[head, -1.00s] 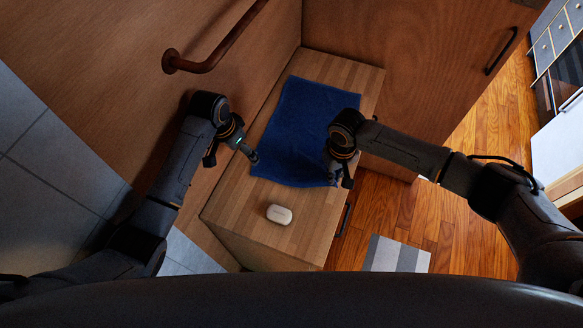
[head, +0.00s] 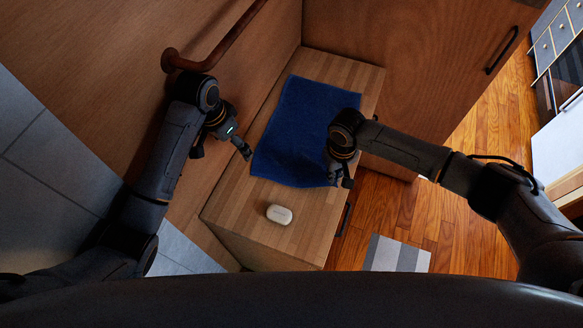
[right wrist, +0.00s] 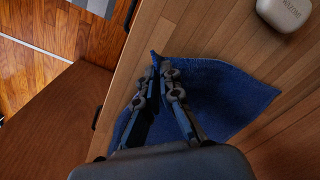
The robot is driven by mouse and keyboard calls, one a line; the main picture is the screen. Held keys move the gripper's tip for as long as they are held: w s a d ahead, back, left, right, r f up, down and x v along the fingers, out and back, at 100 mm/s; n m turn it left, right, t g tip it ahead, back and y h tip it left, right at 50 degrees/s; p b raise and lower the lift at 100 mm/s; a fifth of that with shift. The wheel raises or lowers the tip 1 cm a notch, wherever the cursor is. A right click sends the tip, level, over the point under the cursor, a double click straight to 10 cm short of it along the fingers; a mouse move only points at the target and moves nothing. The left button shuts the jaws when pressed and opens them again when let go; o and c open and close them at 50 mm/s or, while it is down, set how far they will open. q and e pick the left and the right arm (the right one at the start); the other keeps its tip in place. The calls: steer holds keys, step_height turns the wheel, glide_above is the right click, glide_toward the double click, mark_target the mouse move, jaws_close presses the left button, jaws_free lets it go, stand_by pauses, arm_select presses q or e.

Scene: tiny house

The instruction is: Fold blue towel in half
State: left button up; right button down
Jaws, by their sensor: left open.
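The blue towel (head: 297,125) lies spread flat and unfolded on the wooden bench top, seen in the head view. In the right wrist view, the towel (right wrist: 228,95) has its near corner pinched up between the fingers of my right gripper (right wrist: 157,68). In the head view, my right gripper (head: 340,180) is at the towel's near right corner and hides part of that edge. My left gripper (head: 222,153) is open and empty, left of the towel's near left corner and apart from it.
A white soap-like object (head: 279,214) sits on the bench (head: 235,213) in front of the towel. A brown rail (head: 215,57) is fixed on the wooden wall behind my left arm. A grey striped mat (head: 395,254) lies on the floor at right.

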steer(key=shift+r, duration=0.2)
steer(key=c, duration=0.9)
jaws_free()
steer(key=shift+r, duration=0.1)
steer(key=shift+o, duration=0.6)
steer(key=o, duration=0.6)
steer(key=shift+r, duration=2.75)
steer(key=shift+w+r, duration=0.1)
